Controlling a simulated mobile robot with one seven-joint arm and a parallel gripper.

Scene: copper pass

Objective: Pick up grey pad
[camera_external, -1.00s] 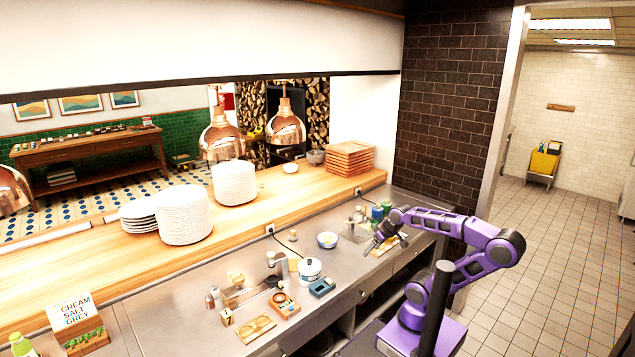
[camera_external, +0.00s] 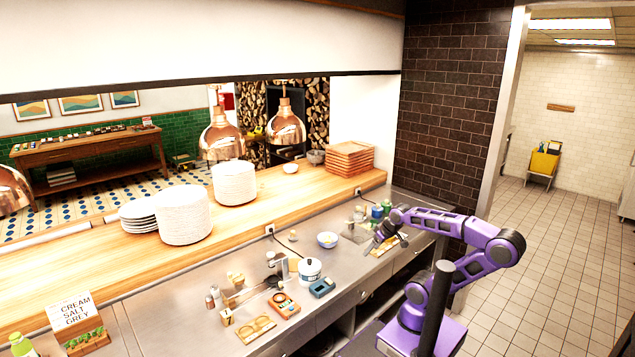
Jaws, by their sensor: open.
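My gripper (camera_external: 372,249) hangs low over the right part of the steel counter, at the end of my purple arm. It is open, and I see nothing held in it. A small wooden board (camera_external: 388,244) lies on the counter by the gripper, partly covered by it. I cannot pick out a grey pad for certain; it may be hidden by the gripper or too small to tell. A grey flat piece (camera_external: 356,236) lies just behind and left of the gripper, but I cannot tell what it is.

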